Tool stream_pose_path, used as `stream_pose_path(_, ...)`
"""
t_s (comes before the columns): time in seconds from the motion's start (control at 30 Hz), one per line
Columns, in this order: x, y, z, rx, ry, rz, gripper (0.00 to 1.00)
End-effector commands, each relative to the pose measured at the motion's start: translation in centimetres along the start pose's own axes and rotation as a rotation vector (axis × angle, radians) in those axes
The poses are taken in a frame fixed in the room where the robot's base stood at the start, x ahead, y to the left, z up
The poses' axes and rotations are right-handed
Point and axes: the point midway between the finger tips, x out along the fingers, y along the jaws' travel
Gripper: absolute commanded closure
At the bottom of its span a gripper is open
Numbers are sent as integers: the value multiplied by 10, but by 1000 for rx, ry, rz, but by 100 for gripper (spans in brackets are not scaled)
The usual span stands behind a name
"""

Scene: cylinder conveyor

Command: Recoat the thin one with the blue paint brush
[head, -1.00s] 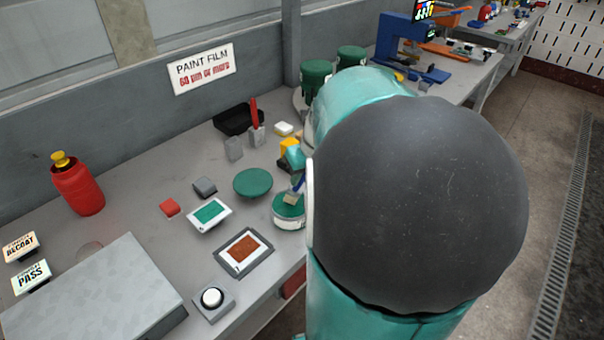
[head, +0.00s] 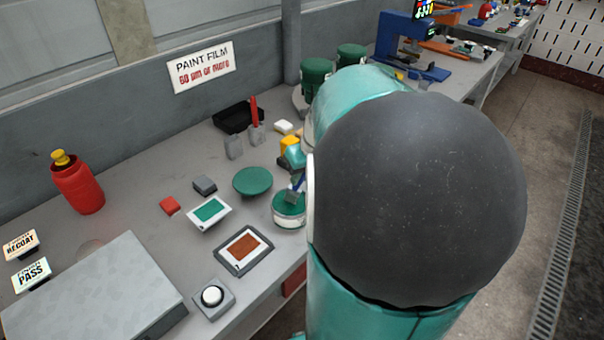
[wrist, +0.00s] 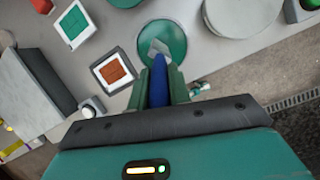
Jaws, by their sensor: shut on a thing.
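My gripper (wrist: 160,92) is shut on the blue paint brush (wrist: 158,80), which also shows in the head view (head: 298,185). The brush's pale tip is over the open tin of green paint (wrist: 174,50); I cannot tell whether it touches the paint. The same tin stands at the bench's front edge in the head view (head: 290,208), partly hidden by my arm. A white-framed panel with a green patch (head: 209,211) and a dark-framed panel with a red-brown patch (head: 243,250) lie left of it. I cannot tell which one is thin.
A green lid (head: 252,181) lies behind the tin. A red bottle (head: 78,184), a grey slab (head: 95,290), the RECOAT (head: 21,245) and PASS (head: 31,273) signs, and a white button (head: 212,297) are at left. A black tray (head: 238,118) is at the back. My arm blocks much of the right side.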

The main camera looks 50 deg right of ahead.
Motion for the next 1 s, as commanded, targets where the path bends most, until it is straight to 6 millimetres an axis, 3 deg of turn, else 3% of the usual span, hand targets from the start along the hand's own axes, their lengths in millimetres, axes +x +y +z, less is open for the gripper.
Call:
stream_pose_path(0.37,-2,1,0,0,4,2,100)
stream_pose_path(1.0,-46,5,16,-1,0,0,100)
